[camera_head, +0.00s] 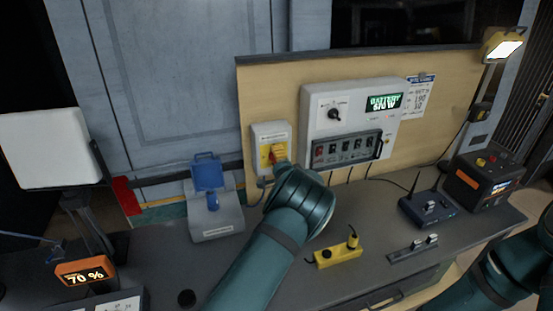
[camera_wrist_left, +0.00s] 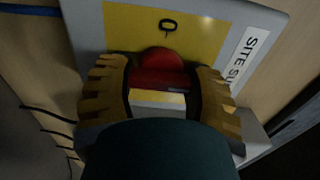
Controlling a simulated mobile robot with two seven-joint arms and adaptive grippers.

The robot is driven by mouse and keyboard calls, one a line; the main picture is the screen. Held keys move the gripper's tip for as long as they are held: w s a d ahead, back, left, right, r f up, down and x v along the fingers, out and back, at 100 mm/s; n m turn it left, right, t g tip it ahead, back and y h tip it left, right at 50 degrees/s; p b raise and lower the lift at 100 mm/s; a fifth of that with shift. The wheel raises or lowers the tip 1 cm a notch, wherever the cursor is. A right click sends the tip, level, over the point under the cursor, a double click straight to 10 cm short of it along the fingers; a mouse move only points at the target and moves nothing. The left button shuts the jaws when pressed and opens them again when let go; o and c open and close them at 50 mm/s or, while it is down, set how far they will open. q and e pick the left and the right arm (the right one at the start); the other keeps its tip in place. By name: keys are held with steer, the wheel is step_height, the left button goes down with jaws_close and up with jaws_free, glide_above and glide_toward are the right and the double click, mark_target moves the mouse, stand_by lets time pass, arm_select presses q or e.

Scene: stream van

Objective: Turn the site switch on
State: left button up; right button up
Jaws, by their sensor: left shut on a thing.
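The site switch (camera_head: 262,138) is a grey box with a yellow plate on the wooden back panel. It also shows in the wrist view, with the yellow plate (camera_wrist_left: 205,37), a black ring-like mark and lettering partly readable as "SITE SU". My left gripper (camera_head: 275,155) reaches it from the front. In the wrist view its two yellow-brown fingers (camera_wrist_left: 160,92) are closed on the sides of the red handle (camera_wrist_left: 160,67). Part of the handle is hidden behind the gripper. My right arm shows at the lower right of the head view, its gripper outside the picture.
A white panel (camera_head: 320,100) with a dial and a "BATTERY 610 W" display is right of the switch. A blue-and-grey device (camera_head: 213,222) stands left of my left arm. A yellow socket block (camera_head: 338,252), a router (camera_head: 428,210) and a black box (camera_head: 480,182) stand right.

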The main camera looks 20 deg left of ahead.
arm_select(q)
steer(key=o, duration=1.2)
steer(key=v, duration=1.2)
